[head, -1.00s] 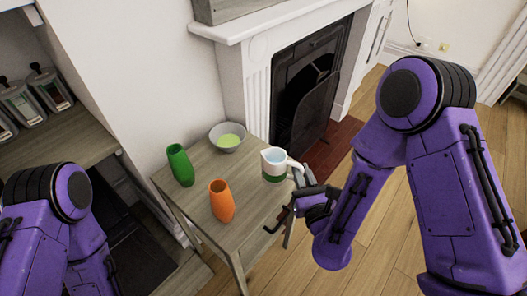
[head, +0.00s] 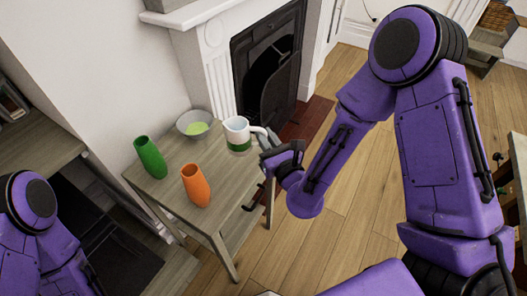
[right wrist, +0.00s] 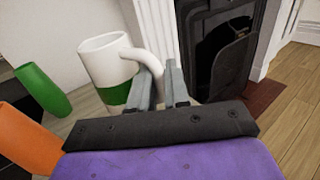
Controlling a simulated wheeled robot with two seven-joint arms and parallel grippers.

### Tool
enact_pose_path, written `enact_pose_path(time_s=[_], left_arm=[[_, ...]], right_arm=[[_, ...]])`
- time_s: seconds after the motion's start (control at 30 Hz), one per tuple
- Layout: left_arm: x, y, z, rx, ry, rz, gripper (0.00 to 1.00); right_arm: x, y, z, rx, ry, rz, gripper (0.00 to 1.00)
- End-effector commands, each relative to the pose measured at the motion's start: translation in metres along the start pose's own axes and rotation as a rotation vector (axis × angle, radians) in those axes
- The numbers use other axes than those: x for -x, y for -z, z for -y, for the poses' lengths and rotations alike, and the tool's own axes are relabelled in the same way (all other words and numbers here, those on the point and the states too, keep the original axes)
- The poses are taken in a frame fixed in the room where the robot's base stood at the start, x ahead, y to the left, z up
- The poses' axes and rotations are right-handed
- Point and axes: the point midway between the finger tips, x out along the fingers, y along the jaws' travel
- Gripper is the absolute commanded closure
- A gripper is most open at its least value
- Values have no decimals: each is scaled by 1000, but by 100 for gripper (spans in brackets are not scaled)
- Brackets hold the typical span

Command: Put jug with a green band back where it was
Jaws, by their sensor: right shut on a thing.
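The white jug with a green band (head: 237,134) is upright at the far right corner of the small wooden table (head: 179,163). Whether its base touches the tabletop I cannot tell. My right gripper (head: 267,142) is shut on the jug's handle, from the right side. In the right wrist view the jug (right wrist: 103,66) stands left of the fingers, with its handle running between the fingertips (right wrist: 158,74). My left gripper is out of view; only part of that arm shows at lower left.
A grey bowl with green contents (head: 194,124) is left of the jug. A green vase (head: 150,157) and an orange vase (head: 196,186) stand on the table's left and front. The fireplace (head: 268,63) is behind. Bare tabletop lies between these things.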

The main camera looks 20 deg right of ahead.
Motion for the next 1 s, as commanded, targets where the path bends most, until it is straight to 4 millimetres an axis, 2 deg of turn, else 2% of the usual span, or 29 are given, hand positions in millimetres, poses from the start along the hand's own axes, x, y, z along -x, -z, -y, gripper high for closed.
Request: enact_pose_path(time_s=[0.03,0.2,0.37,0.5,0.9,0.93,1.0], left_arm=[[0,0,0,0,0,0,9],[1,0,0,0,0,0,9],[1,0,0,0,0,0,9],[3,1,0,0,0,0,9],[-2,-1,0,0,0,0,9],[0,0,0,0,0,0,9],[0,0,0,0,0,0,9]], right_arm=[[-7,11,2,3,-2,-4,100],[-28,37,8,2,-1,-2,100],[-39,54,11,3,-4,-3,100],[-38,77,10,3,-5,-3,100],[-38,86,12,0,-2,-1,100],[-38,84,11,1,-2,-2,78],[-38,84,11,1,-3,-2,57]])
